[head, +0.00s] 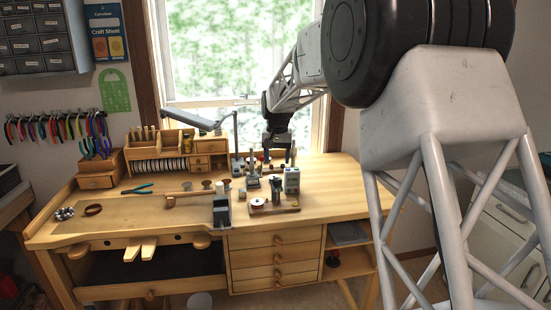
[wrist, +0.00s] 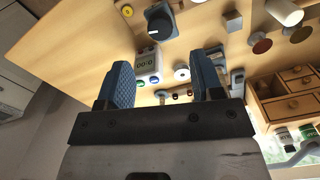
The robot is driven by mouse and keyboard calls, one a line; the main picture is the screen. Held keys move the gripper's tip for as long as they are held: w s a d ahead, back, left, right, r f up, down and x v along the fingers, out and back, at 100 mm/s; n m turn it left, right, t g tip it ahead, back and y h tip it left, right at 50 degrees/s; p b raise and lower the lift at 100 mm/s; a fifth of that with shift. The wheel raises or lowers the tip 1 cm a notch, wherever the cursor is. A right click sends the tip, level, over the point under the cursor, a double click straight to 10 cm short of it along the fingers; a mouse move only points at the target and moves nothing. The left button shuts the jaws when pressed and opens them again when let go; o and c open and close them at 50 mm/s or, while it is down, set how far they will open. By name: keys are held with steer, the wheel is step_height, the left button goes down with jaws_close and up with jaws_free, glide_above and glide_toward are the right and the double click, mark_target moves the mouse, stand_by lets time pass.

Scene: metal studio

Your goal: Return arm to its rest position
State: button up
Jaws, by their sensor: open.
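My gripper (head: 277,151) hangs at the end of my arm over the back right of the wooden workbench (head: 335,185), in front of the window. In the wrist view its two blue ribbed fingers (wrist: 164,82) stand wide apart with nothing held between them. Bench items show beyond and between the fingers, apart from them. Among these is a small grey device with a display (wrist: 147,65), which also shows in the head view (head: 292,181). In the head view the fingertips are small and partly lost against the items behind.
A wooden organizer (head: 160,150) stands at the back left. Blue-handled pliers (head: 137,189) lie on the bench. The bench's right end is mostly clear. A window (head: 225,55) is behind.

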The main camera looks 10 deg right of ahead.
steer(key=shift+s, duration=0.1)
steer(key=s+d+r+n+t, duration=0.1)
steer(key=s+r, duration=0.2)
steer(key=s, duration=1.1)
steer(key=s+r, duration=0.3)
steer(key=s, duration=1.1)
steer(key=s+f+n, duration=0.1)
steer(key=s+f, duration=0.3)
steer(key=s, duration=0.9)
steer(key=s+f+t, duration=0.1)
steer(key=s+f, duration=0.2)
steer(key=s, duration=1)
steer(key=shift+s+d+f+n+t, duration=0.2)
steer(key=shift+f+n+t, duration=0.1)
steer(key=shift+f+n, duration=0.1)
